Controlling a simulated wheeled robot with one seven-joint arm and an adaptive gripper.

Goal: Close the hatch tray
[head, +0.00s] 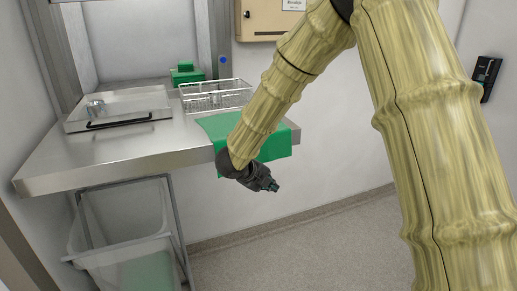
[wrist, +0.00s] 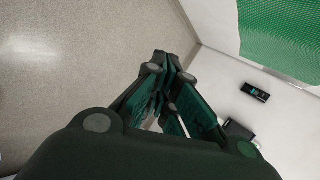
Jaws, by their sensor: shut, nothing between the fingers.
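A flat, shallow stainless tray (head: 150,103) with a black bar handle (head: 120,124) along its front lies on the left of the steel counter, in front of the wall opening. I take it for the hatch tray; it appears to stick out over the counter. A small shiny metal piece (head: 96,106) sits at its left. My gripper (head: 273,187) is past the counter's front right edge, beside the hanging green cloth, well right of the tray and apart from it. In the wrist view my gripper (wrist: 166,72) has its fingers together, empty, above the floor. The tray is not in the wrist view.
The green cloth (head: 272,149) drapes over the counter's right end; it also shows in the wrist view (wrist: 282,38). A wire basket (head: 214,94) and green box (head: 187,74) stand behind. A translucent bin (head: 125,228) is under the counter (head: 95,168). Floor at right is clear.

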